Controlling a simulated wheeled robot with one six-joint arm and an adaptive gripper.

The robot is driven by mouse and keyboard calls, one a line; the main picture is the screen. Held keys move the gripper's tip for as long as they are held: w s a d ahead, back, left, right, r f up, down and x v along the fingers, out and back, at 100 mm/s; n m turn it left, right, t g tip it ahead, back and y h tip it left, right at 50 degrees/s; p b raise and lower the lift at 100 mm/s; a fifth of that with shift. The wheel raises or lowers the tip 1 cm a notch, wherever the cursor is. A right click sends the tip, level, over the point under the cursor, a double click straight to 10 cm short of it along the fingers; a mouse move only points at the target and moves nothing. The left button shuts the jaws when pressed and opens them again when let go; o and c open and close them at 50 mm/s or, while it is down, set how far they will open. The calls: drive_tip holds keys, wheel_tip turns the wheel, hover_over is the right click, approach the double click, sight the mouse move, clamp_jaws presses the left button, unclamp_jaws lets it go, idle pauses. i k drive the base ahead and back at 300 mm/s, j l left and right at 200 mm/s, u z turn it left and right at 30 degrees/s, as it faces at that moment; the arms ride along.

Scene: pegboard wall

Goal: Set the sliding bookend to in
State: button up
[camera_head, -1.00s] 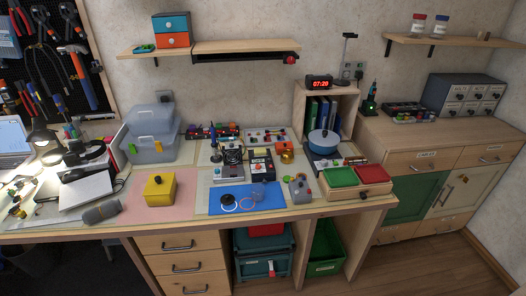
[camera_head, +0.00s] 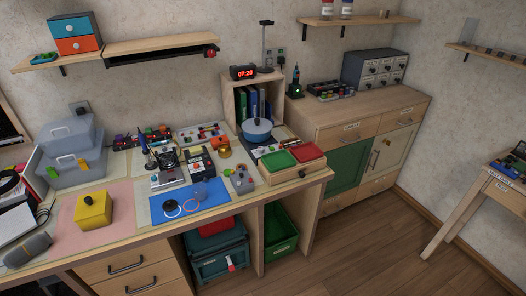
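Upright binders (camera_head: 253,104) in blue and green stand inside an open wooden cubby (camera_head: 229,107) at the back right of the workbench. A blue pan (camera_head: 257,131) in front hides the lower part of the cubby. I cannot make out a bookend clearly among the binders. A wall shelf (camera_head: 160,43) at the upper left has a dark rail under it with a red knob (camera_head: 210,52) at its right end. My gripper is not in view.
The workbench holds a yellow box (camera_head: 93,209), a blue mat (camera_head: 186,203), and red (camera_head: 306,151) and green (camera_head: 279,159) trays at its right end. A cabinet (camera_head: 352,133) stands to the right. Floor (camera_head: 385,240) is open before it; a side table (camera_head: 500,190) is at far right.

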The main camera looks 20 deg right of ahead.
sight(267, 113)
drive_tip(key=i+z, duration=0.45)
drive_tip(key=i, duration=1.2)
drive_tip(key=k+l, duration=0.2)
drive_tip(key=l, duration=0.2)
drive_tip(key=k+l, duration=0.2)
drive_tip(key=l, duration=0.15)
drive_tip(key=k+l, duration=0.2)
drive_tip(key=l, duration=0.2)
drive_tip(key=k+l, duration=0.25)
drive_tip(key=l, duration=0.15)
drive_tip(key=k+l, duration=0.2)
drive_tip(key=l, duration=0.15)
